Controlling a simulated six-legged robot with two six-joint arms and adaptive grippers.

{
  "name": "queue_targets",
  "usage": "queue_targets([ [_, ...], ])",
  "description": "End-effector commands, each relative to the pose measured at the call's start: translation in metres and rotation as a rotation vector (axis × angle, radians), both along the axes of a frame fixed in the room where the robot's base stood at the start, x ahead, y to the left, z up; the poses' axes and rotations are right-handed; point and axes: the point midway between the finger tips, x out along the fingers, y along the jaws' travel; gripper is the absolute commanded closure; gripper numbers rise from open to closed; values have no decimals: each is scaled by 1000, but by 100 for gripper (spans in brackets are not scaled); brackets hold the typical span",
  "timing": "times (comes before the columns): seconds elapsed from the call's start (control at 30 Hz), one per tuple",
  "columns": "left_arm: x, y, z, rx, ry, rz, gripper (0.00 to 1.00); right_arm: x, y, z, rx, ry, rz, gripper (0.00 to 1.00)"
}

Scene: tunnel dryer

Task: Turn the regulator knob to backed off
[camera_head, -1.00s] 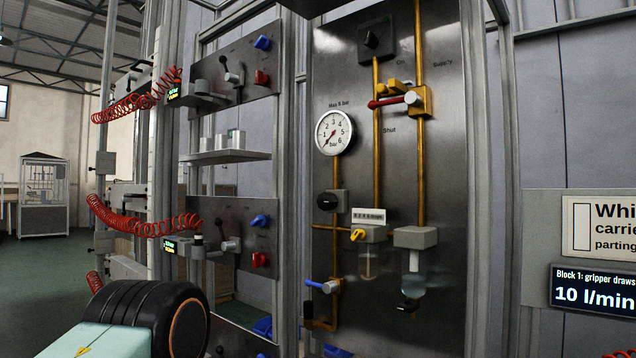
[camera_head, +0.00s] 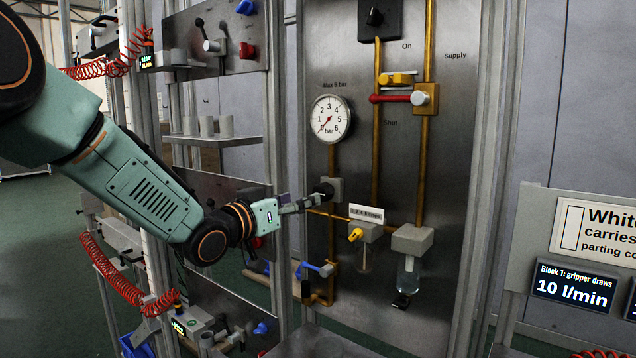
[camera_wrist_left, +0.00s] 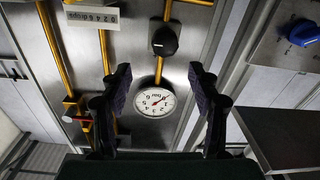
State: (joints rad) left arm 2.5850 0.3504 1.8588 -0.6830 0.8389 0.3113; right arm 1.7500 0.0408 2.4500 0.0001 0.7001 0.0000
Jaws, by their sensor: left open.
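The regulator knob (camera_head: 323,187) is a round black knob on a grey block, on the steel panel below the white pressure gauge (camera_head: 330,119). My left gripper (camera_head: 318,201) reaches in from the left, with its fingertips close to the knob and partly overlapping it in the head view. In the left wrist view, which is upside down, the knob (camera_wrist_left: 165,40) lies beyond and between the two open fingers (camera_wrist_left: 160,75). No contact shows there. The gauge (camera_wrist_left: 154,102) sits between the fingers. The knob's exact setting cannot be read. My right gripper is out of view.
A red-handled valve (camera_head: 396,98) and brass pipes are right of the gauge. A yellow-knobbed block (camera_head: 367,231) and glass bowl (camera_head: 408,274) sit lower right of the knob. A blue-handled valve (camera_head: 318,268) is below. An upright frame post (camera_head: 283,150) stands left of the panel.

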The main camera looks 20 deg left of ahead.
Motion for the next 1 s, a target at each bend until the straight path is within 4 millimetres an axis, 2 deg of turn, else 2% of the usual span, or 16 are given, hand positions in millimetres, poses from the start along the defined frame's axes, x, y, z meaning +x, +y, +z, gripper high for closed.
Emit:
queue_targets([
  [0.5,63,-20,-2,4,1,-3,39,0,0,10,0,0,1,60],
  [0.7,74,-23,-2,0,2,-2,39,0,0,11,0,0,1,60],
  [1.0,75,-23,-2,0,2,-2,39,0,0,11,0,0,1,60],
])
